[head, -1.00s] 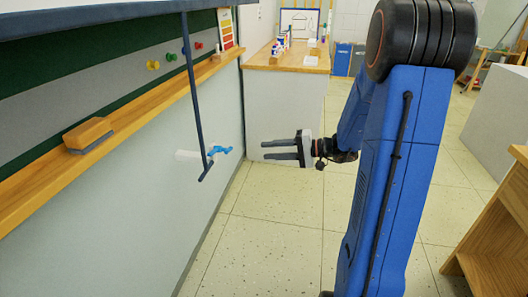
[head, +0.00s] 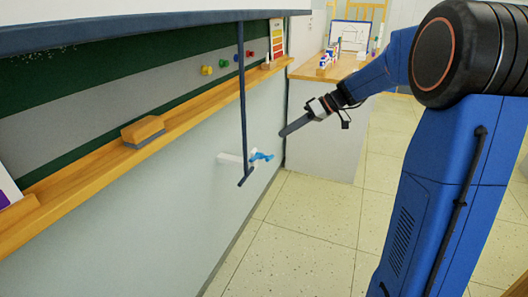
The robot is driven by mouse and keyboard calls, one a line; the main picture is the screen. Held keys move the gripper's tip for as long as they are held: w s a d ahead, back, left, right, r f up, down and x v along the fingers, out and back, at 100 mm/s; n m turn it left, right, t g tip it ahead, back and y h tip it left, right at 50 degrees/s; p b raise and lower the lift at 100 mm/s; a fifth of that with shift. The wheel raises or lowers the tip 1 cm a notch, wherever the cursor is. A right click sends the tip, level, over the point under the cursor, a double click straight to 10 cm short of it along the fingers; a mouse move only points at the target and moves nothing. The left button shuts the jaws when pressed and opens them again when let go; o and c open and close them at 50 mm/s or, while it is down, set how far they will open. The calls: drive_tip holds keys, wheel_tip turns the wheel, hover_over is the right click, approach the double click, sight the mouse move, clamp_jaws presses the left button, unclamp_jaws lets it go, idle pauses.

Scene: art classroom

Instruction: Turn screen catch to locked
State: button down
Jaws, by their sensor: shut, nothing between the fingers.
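The screen catch (head: 262,156) is a small blue handle on a pale mount (head: 232,158) on the grey wall panel below the board ledge. A dark pull rod (head: 243,110) with a short crossbar at its lower end hangs from the screen edge, just in front of the catch. My gripper (head: 283,134) points left, a little above and right of the catch, apart from it. Its dark fingers are together with nothing seen between them. I cannot read any locked or unlocked marking on the catch.
A wooden ledge (head: 70,178) runs along the board and carries an eraser (head: 143,131). The screen case (head: 150,22) overhangs at the top. A white cabinet with a wooden top (head: 311,73) stands behind my gripper. Tiled floor (head: 310,215) is open below.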

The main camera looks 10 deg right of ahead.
wheel_tip(320, 180, up, 2)
drive_tip(key=w+a+n, duration=0.1)
drive_tip(key=n, duration=0.1)
drive_tip(key=h, duration=0.1)
approach(255, 159)
drive_tip(key=w+a, duration=0.3)
drive_tip(key=w, duration=0.1)
drive_tip(key=shift+s+a+f, duration=0.2)
drive_tip(key=shift+f, duration=0.4)
drive_tip(key=shift+s+a+f, duration=0.2)
drive_tip(key=shift+f, duration=0.45)
drive_tip(key=shift+s+a+f, duration=0.15)
drive_tip(key=shift+s+f, duration=0.05)
drive_tip(key=shift+f, duration=0.4)
drive_tip(key=shift+s+a+f+n+t+h, duration=0.3)
drive_tip(key=shift+s+f+n+t+h, duration=0.1)
drive_tip(key=shift+n+t+h, duration=0.15)
drive_tip(key=shift+s+a+f, duration=0.1)
drive_tip(key=shift+s+f, duration=0.05)
drive_tip(key=shift+f, duration=0.15)
